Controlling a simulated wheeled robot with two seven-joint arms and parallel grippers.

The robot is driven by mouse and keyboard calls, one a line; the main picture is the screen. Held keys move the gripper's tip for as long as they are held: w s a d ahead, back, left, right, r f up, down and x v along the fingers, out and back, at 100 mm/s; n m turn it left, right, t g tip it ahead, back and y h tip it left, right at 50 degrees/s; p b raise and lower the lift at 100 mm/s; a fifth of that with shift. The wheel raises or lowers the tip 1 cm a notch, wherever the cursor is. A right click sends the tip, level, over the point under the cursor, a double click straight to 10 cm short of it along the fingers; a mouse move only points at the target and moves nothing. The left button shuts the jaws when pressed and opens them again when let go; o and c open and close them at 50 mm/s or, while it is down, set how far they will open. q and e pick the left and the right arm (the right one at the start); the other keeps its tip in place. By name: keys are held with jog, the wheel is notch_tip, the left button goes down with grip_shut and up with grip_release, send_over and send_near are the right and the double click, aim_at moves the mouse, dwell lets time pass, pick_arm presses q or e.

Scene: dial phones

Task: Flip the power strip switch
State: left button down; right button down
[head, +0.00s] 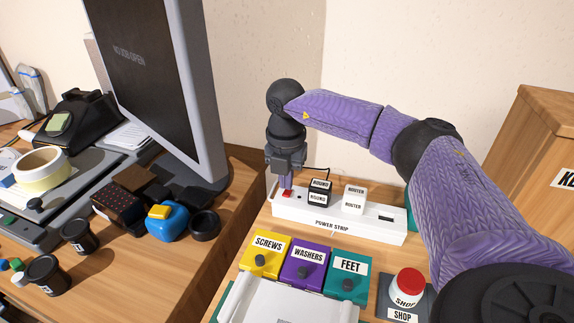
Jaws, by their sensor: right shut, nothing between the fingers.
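The white power strip (350,227) lies on the wooden desk by the wall, with its label facing me. Its red switch (288,193) is at its left end. A black plug and a white router plug stand in its sockets. My right gripper (286,184) points down at the left end of the strip, shut and empty. Its fingertips are at the red switch, partly covering it; I cannot tell if they touch or which way the switch is tilted. My left gripper is not in view.
Yellow, purple and teal boxes (307,262) stand in front of the strip. A red-capped jar (407,286) is at the right. A monitor (150,80) and a blue object (167,222) are at the left. A wooden cabinet (530,150) stands far right.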

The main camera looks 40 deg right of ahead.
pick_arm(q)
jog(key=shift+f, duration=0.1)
pick_arm(e)
jog(key=shift+f, duration=0.25)
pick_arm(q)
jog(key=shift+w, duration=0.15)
pick_arm(e)
jog(key=shift+f, duration=0.25)
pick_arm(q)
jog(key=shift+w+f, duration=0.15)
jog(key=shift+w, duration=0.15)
